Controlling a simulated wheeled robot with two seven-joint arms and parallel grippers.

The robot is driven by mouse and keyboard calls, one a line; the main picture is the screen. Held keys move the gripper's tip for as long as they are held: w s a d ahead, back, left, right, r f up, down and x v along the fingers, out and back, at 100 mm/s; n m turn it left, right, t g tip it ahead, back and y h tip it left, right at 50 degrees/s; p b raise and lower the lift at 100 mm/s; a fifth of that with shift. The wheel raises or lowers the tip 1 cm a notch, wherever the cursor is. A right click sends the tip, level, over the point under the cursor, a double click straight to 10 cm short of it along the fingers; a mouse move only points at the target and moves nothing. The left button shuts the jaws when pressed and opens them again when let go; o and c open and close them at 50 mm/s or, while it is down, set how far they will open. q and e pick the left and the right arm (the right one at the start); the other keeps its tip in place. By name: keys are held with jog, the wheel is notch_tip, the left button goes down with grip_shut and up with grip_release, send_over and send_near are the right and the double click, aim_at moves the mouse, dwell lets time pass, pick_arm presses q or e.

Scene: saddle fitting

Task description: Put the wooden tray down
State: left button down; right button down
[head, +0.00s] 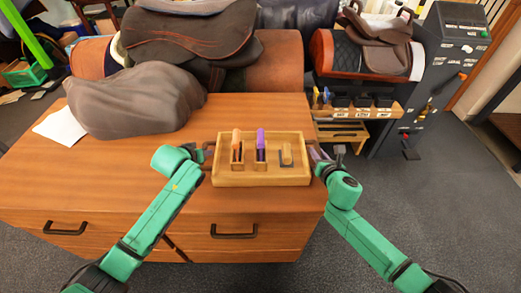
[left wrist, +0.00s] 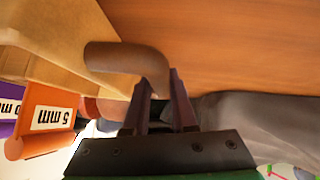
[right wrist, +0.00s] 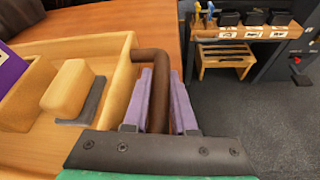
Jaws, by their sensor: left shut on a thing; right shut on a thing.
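The wooden tray (head: 262,181) is at the front right part of the wooden desk in the head view. It holds an orange piece (head: 237,146), a purple piece (head: 261,145) and a light wooden block (head: 286,154) on a dark base. My left gripper (head: 207,155) is shut on the tray's left handle, a brown bar (left wrist: 125,60) in the left wrist view. My right gripper (head: 315,157) is shut on the right handle (right wrist: 155,85). The orange piece carries a "5 mm" label in the left wrist view. Whether the tray's underside touches the desk I cannot tell.
The desk top (head: 200,120) is bare behind the tray. A grey covered lump (head: 135,100) and a white paper (head: 60,127) lie at left. Saddles (head: 190,40) stand behind. A low tool rack (head: 350,115) and a dark machine (head: 445,70) stand at right.

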pick_arm(q)
jog(key=c, duration=0.7)
grip_release()
jog(key=shift+f, duration=0.2)
pick_arm(e)
jog(key=c, duration=0.7)
grip_release()
jog(key=shift+d+f, duration=0.1)
jog(key=shift+f, duration=0.05)
pick_arm(q)
jog(key=shift+s, duration=0.1)
pick_arm(e)
jog(key=shift+s, duration=0.1)
jog(key=v, duration=1.2)
pick_arm(q)
jog(key=v, duration=1.2)
